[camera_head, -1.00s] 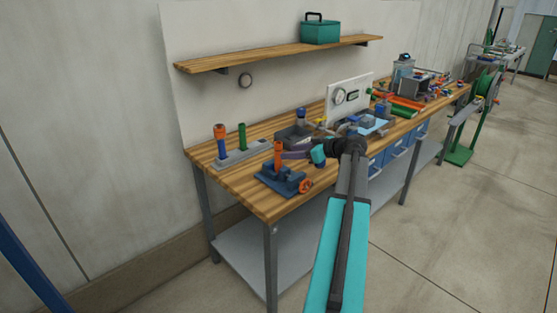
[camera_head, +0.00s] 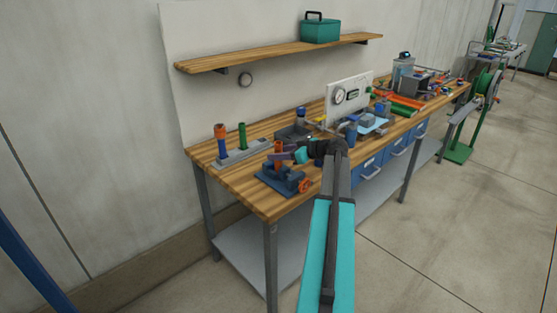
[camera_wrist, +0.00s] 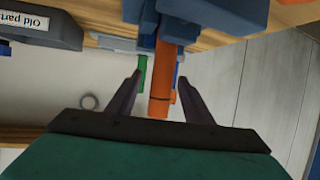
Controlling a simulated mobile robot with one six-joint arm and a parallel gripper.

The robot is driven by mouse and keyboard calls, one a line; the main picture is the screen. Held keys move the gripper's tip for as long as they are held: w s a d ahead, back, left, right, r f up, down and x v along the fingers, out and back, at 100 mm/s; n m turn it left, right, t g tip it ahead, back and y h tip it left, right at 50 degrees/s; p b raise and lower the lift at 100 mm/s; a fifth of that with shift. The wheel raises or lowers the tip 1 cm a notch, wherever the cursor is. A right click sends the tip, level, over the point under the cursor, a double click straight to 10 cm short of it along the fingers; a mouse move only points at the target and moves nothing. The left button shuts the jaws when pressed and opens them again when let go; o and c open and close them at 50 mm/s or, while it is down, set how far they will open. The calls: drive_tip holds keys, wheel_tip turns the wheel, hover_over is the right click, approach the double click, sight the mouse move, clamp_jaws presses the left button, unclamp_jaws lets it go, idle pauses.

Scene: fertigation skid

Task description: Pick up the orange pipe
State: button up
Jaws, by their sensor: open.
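The orange pipe (camera_head: 278,146) stands upright in the blue vise (camera_head: 282,180) near the front left of the workbench. In the wrist view the pipe (camera_wrist: 162,85) comes out of the vise (camera_wrist: 205,14) and lies between the two fingers of my gripper (camera_wrist: 159,80), with a visible gap on each side. My gripper (camera_head: 281,156) is open and holds nothing. The pipe's lower part is hidden in the vise.
A grey rack (camera_head: 243,153) holds a blue pipe with an orange top (camera_head: 221,140) and a green pipe (camera_head: 242,136) behind the vise. A grey bin labelled "Old parts" (camera_wrist: 40,28) shows in the wrist view. A gauge panel (camera_head: 348,98) stands farther right.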

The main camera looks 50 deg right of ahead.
sight(271, 162)
drive_tip(key=shift+p+x, duration=0.85)
drive_tip(key=shift+x, duration=1.45)
drive_tip(key=shift+a, duration=0.1)
drive_tip(key=c, duration=1.1)
drive_tip(key=shift+r, duration=0.1)
drive_tip(key=shift+r+b, duration=1.3)
drive_tip(key=shift+r, duration=3.6)
